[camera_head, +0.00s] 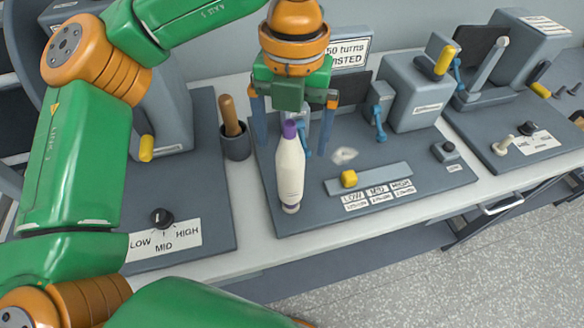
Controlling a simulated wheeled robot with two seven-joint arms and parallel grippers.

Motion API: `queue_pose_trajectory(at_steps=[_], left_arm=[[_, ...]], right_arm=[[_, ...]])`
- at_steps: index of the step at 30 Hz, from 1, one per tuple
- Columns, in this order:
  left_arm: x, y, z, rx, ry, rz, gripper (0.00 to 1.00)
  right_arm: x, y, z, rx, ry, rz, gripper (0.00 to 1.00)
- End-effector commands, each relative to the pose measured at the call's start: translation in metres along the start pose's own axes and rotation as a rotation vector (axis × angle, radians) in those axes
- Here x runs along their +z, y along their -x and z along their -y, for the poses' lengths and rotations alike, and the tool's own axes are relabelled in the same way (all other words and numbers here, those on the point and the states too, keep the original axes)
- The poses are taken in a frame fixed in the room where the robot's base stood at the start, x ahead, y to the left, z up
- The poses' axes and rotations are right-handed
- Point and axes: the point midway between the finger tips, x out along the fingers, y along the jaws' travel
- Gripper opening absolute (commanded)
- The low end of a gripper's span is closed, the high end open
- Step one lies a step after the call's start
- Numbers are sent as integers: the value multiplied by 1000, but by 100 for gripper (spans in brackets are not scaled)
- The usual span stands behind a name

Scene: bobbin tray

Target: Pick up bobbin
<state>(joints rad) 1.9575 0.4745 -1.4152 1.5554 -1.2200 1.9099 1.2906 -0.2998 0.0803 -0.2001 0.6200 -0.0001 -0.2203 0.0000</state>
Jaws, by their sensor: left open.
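A white bobbin (290,172) with a purple tip stands roughly upright near the left end of the middle grey machine base. My left gripper (292,142) comes down from above with its two blue-grey fingers spread wide. The bobbin's purple tip shows between the fingers in the picture, with clear gaps on both sides. The gripper is open and empty. I cannot tell from this single view whether the fingers are level with the tip or behind it. My right gripper is not in view.
A dark cup (236,143) with a wooden-handled tool stands just left of the bobbin. A yellow knob (348,178) on a slider and a grey machine block (412,95) lie to the right. Another panel with a black dial (161,218) is at left.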

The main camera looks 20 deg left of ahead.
Motion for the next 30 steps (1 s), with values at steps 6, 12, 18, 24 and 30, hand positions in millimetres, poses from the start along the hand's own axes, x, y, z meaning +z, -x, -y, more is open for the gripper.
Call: queue_pose_trajectory(at_steps=[6,12,18,24,30], left_arm=[[0,-18,1,-2,-1,0,95],[0,-18,1,-2,-1,0,76],[0,-18,1,-2,-1,0,22],[0,-18,1,-1,-1,-1,0],[0,-17,1,-2,-1,0,0]], right_arm=[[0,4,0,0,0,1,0],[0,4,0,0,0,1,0],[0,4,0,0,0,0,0],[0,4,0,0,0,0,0],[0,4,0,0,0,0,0]])
